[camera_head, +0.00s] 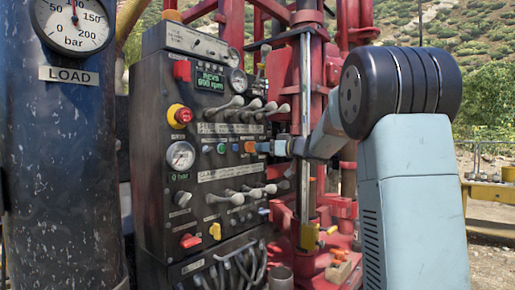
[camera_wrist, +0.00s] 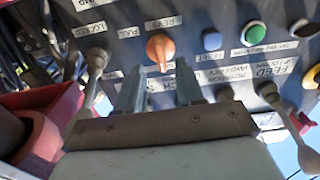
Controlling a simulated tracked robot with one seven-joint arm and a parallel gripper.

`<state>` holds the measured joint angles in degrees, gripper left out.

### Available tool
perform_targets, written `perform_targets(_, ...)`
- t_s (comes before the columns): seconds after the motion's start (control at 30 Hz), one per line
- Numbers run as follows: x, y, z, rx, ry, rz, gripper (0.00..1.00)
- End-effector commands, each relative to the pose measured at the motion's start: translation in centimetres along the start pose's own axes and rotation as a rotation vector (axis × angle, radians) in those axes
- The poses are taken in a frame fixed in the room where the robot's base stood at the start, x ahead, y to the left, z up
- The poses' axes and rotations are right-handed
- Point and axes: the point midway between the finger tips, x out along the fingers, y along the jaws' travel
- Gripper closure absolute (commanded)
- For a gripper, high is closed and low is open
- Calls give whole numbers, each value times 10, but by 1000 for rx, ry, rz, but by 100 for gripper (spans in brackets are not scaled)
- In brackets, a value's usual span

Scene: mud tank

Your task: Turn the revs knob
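The revs knob (camera_wrist: 160,48) is orange, on the dark panel under a label reading REVS in the wrist view. Its narrow end points down in that picture, toward my gripper. My gripper (camera_wrist: 161,72) has its two grey fingers apart, one to each side of the knob's lower end, with visible space between. I cannot tell how deep the fingertips are along the knob. In the head view the orange knob (camera_head: 250,147) is at the panel's right side, with my gripper (camera_head: 264,147) right up to it. The panel's green display (camera_head: 210,81) shows REVS and an rpm figure.
A blue button (camera_wrist: 212,41) and a green button (camera_wrist: 254,34) sit right of the knob. Levers (camera_wrist: 96,62) flank my gripper on both sides. In the head view, lever rows (camera_head: 240,107) run above and below the knob, and red rig structure stands behind.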

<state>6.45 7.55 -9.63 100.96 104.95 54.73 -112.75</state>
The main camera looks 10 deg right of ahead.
Motion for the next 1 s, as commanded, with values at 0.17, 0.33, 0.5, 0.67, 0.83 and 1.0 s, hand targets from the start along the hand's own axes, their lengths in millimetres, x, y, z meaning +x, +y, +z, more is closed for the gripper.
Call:
perform_targets(0.17,26,0,0,0,0,-1,63)
perform_targets(0.33,39,0,0,0,0,0,63)
perform_targets(0.5,43,0,0,0,-1,1,63)
perform_targets(0.67,43,0,0,0,0,1,63)
perform_targets(0.83,42,1,0,0,0,1,75)
perform_targets(1.0,42,1,0,0,0,2,92)
